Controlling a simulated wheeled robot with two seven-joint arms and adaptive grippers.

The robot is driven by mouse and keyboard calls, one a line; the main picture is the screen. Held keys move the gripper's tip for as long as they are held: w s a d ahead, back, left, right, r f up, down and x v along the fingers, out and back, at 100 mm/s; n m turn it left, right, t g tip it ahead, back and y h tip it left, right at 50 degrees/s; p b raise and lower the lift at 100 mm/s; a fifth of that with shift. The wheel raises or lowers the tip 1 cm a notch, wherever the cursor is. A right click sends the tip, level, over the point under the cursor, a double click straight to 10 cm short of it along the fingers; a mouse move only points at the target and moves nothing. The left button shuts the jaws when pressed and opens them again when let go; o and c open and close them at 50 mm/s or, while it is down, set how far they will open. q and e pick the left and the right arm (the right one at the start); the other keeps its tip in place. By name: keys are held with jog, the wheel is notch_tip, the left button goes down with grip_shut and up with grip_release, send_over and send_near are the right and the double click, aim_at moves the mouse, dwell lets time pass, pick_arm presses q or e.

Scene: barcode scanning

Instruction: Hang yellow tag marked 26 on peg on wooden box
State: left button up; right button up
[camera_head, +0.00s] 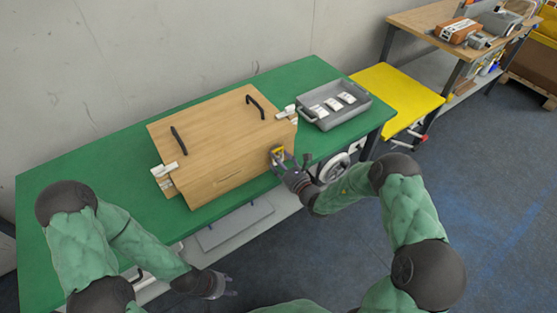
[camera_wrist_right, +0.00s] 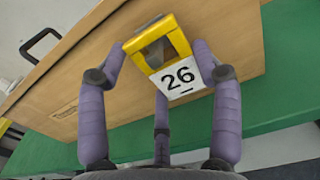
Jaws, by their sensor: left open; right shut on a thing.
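The wooden box (camera_head: 215,135) with two black handles stands on the green table (camera_head: 60,215). The yellow tag (camera_head: 278,152) is at the right end of the box's front face. In the right wrist view the tag (camera_wrist_right: 178,70) shows a yellow frame and a white label marked 26, against the wooden face. My right gripper (camera_head: 287,165) is shut on the tag, and in the right wrist view its purple fingers (camera_wrist_right: 160,85) flank it. My left gripper (camera_head: 222,287) is open and empty, in front of the table.
A grey tray (camera_head: 350,118) with several white items stands on the table right of the box. White pieces (camera_head: 168,175) stick out at the box's left end. A yellow platform (camera_head: 400,90) and a second workbench (camera_head: 420,25) stand at the right.

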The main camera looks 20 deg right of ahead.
jog(key=o, duration=1)
jog(key=shift+c, duration=0.2)
jog(key=shift+s, duration=0.1)
jog(key=v, duration=1.1)
jog(key=shift+s+d, duration=0.15)
jog(key=shift+s, duration=0.25)
